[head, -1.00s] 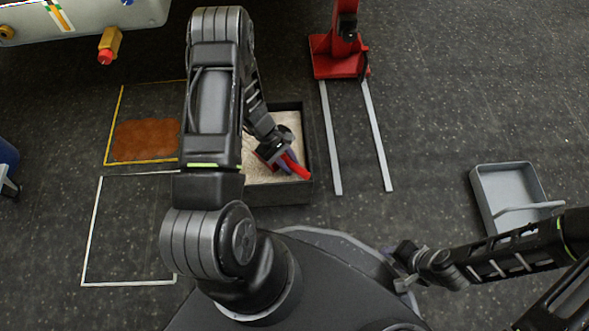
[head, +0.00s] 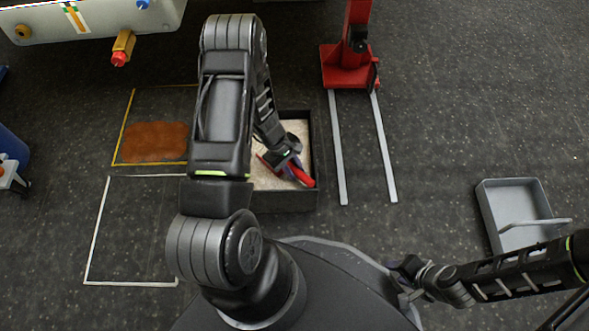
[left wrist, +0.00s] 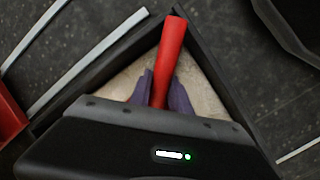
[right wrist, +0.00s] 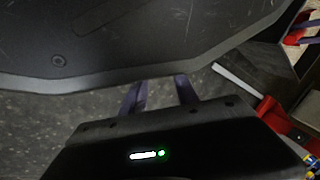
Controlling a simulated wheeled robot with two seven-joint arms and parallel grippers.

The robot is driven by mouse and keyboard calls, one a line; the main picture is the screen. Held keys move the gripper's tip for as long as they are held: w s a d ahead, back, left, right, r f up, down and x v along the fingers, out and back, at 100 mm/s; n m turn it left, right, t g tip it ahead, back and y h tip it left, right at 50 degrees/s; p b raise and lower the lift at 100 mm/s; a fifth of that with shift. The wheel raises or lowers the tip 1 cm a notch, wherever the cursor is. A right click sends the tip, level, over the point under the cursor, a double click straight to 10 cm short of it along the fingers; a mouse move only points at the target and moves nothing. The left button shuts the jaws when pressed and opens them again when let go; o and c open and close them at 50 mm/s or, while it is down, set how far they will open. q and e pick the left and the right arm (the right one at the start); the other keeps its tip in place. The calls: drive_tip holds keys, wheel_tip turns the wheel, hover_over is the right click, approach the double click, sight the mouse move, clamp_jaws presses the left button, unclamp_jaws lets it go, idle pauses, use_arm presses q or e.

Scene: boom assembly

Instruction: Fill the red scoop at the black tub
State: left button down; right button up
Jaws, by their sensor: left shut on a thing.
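The black tub (head: 284,201) holds pale granular material (head: 268,180) and sits in front of my base in the head view. My left gripper (head: 291,167) is over the tub, shut on the handle of the red scoop (head: 303,176). In the left wrist view the red handle (left wrist: 169,58) stands between the two purple fingers (left wrist: 160,93), with the pale material behind it. The scoop's bowl is mostly hidden by the gripper. My right gripper (head: 404,271) is away to the right beside my base. In the right wrist view its fingers (right wrist: 160,92) are apart with nothing between them.
A grey tray (head: 497,225) with a handle lies on the floor at right. A red jack-like stand (head: 346,66) with two pale rails is beyond the tub. Brown material (head: 152,141) lies in a yellow outline at left, with an empty white outline (head: 98,230) nearer.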

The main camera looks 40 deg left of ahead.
use_arm(q)
drive_tip(key=shift+r, duration=0.2)
use_arm(e)
drive_tip(key=shift+r, duration=0.15)
